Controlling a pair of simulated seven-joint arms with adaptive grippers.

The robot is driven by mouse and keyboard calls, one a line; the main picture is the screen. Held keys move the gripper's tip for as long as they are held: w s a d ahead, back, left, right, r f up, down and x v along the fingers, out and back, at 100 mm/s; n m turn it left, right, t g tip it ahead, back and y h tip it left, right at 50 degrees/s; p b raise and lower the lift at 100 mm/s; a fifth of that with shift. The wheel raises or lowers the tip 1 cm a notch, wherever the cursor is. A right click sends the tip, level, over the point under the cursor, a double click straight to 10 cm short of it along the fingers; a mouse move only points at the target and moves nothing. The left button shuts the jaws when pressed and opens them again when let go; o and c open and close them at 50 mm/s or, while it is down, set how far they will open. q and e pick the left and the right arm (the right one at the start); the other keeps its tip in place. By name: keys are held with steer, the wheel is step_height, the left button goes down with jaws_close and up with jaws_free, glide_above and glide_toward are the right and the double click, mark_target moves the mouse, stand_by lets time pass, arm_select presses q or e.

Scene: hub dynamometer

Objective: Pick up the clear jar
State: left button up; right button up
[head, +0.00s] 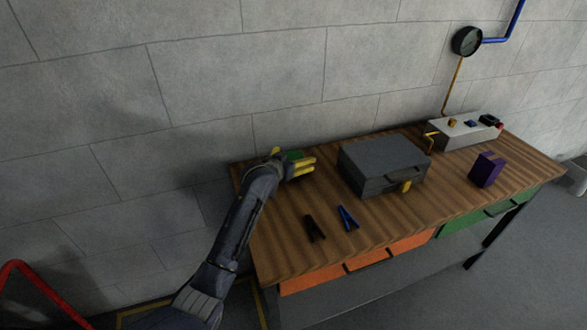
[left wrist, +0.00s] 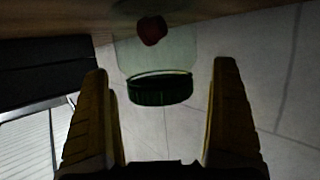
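The clear jar (left wrist: 185,55) has a dark green lid (left wrist: 162,92) and see-through walls. In the left wrist view it stands ahead of my left gripper (left wrist: 162,115), with its lid between the two yellow fingers and gaps on both sides. A red round thing (left wrist: 152,30) shows in or behind the jar; I cannot tell which. In the head view, my left gripper (head: 300,166) is over the table's far left corner, and green of the lid (head: 293,155) shows at its fingers. The gripper is open. The rest of the jar is hidden there. My right gripper is not in view.
The wooden table (head: 290,235) holds a grey case (head: 375,158) right of my gripper. A black clamp (head: 314,228) and a blue clamp (head: 348,218) lie in front. A purple box (head: 487,169) and a light control box (head: 460,135) stand further right. A wall is behind.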

arm_select(q)
steer(key=c, duration=1.4)
steer(key=shift+r, duration=0.15)
